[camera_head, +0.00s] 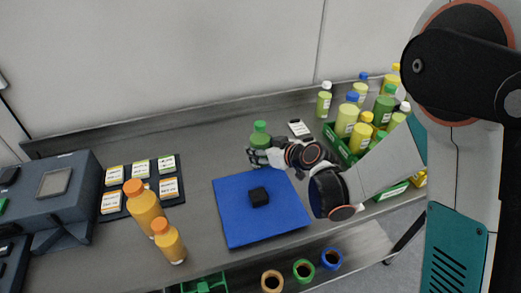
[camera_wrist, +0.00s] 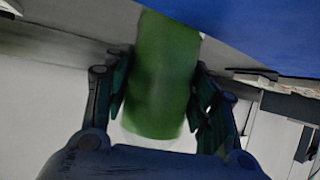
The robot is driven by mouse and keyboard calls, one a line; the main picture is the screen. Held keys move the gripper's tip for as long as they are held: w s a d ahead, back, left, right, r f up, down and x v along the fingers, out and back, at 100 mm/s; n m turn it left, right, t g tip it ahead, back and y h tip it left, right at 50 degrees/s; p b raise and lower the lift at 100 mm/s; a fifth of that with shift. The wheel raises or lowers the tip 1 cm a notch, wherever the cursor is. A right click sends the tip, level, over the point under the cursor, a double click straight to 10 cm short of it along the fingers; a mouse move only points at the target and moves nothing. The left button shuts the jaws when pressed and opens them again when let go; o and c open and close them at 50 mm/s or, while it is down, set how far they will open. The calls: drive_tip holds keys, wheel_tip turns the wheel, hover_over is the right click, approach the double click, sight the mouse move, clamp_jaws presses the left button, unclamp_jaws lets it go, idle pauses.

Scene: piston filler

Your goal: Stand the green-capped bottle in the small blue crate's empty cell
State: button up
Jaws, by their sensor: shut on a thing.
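The green-capped bottle (camera_head: 260,136) is upright near the back edge of the blue mat, with my gripper (camera_head: 262,157) shut around its lower part. In the wrist view, a broad green part of the bottle (camera_wrist: 162,75) fills the space between my two dark fingers, with a paler band at its lower end. I cannot tell whether its base touches the surface or hangs just above it. I do not see a small blue crate or its empty cell in either view.
The blue mat (camera_head: 235,222) bears a small black block (camera_head: 258,197). Orange bottles (camera_head: 144,206) stand at left by label cards (camera_head: 168,188) and a grey machine (camera_head: 50,195). A green crate (camera_head: 338,146) of bottles is at right. Coloured rings (camera_head: 303,270) lie below the front edge.

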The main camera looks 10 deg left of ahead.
drive_tip(key=shift+f, duration=0.15)
drive_tip(key=o, duration=1.4)
drive_tip(key=shift+r, duration=0.2)
drive_tip(key=shift+s+d+r, duration=0.1)
drive_tip(key=shift+d+r, duration=0.1)
drive_tip(key=shift+d, duration=0.05)
drive_tip(key=s+d+r+m+h+p, duration=0.2)
drive_tip(key=s+d+r, duration=0.4)
drive_tip(key=d, duration=0.4)
drive_tip(key=s+d+r+m+h+p, duration=0.1)
drive_tip(key=s+d+r+m+h, duration=0.15)
drive_tip(key=s+d+r, duration=0.55)
drive_tip(key=s+d+r+m+h, duration=0.1)
drive_tip(key=s+d+m, duration=0.1)
drive_tip(key=d, duration=0.3)
drive_tip(key=s+d+m+h, duration=0.2)
drive_tip(key=s+d, duration=0.2)
drive_tip(key=d, duration=0.1)
drive_tip(key=s+d+r+m+h, duration=0.1)
drive_tip(key=s+d+m+h, duration=0.1)
drive_tip(key=d, duration=0.3)
drive_tip(key=shift+s+d+r, duration=0.3)
drive_tip(key=shift+s, duration=0.35)
drive_tip(key=shift+s+d+r, duration=0.1)
drive_tip(key=shift+s+d, duration=0.2)
drive_tip(key=shift+d, duration=0.05)
drive_tip(key=c, duration=0.4)
